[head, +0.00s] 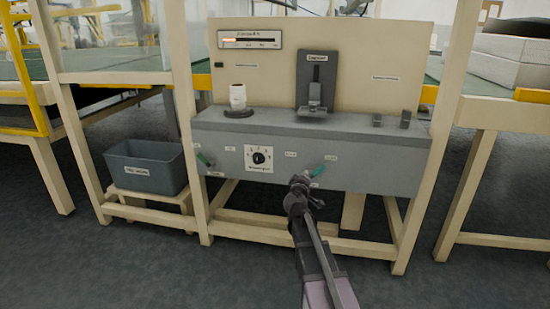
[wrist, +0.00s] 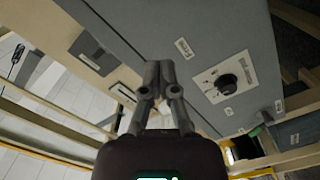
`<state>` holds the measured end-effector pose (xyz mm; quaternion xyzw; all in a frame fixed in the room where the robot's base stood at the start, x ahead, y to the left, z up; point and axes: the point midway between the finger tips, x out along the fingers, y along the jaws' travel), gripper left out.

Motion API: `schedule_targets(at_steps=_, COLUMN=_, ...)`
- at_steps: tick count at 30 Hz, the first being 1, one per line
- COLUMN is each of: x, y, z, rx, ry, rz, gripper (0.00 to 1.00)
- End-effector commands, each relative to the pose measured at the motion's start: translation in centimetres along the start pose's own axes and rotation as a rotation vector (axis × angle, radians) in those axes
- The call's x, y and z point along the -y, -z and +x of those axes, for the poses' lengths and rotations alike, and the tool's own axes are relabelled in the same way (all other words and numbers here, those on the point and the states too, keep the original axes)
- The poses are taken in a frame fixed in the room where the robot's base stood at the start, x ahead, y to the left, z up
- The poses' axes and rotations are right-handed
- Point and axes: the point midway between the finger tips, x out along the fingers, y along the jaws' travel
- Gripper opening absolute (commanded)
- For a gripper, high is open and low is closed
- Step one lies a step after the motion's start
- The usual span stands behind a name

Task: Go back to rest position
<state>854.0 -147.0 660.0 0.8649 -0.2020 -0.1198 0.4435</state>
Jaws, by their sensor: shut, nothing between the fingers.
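My gripper (head: 299,184) is in front of the right part of the grey bench front, just left of and below a green handle (head: 319,169). In the wrist view my gripper (wrist: 160,65) has its fingertips together and holds nothing. The grey bench (head: 340,178) carries a black dial on a white plate (head: 259,158), which also shows to the right of the fingers in the wrist view (wrist: 228,82). Whether the fingertips touch the bench front cannot be told. My arm reaches up from the bottom of the head view.
A white roll (head: 237,97) stands on a dark round base on the bench. A dark grey device (head: 316,85) stands right of it. A grey-blue bin (head: 145,167) sits on a low stool at the left. Beige posts flank the bench. The floor in front is clear.

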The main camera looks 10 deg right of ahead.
Motion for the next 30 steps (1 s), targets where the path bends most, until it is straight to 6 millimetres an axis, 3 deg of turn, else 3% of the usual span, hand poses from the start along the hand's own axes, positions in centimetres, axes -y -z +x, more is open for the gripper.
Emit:
schedule_targets(at_steps=8, x=-0.3, y=-0.9, z=-1.1, rx=0.061, ry=-0.001, rz=0.04, gripper=0.0)
schedule_targets(at_steps=14, x=-0.3, y=-3.5, z=-3.7, rx=0.22, ry=0.018, rz=0.132, gripper=0.0)
schedule_targets(at_steps=23, x=2.2, y=-8.2, z=-10.6, rx=0.566, ry=0.165, rz=0.282, gripper=0.0)
schedule_targets(at_steps=30, x=5.5, y=-10.5, z=-18.0, rx=0.83, ry=0.39, rz=0.357, gripper=0.0)
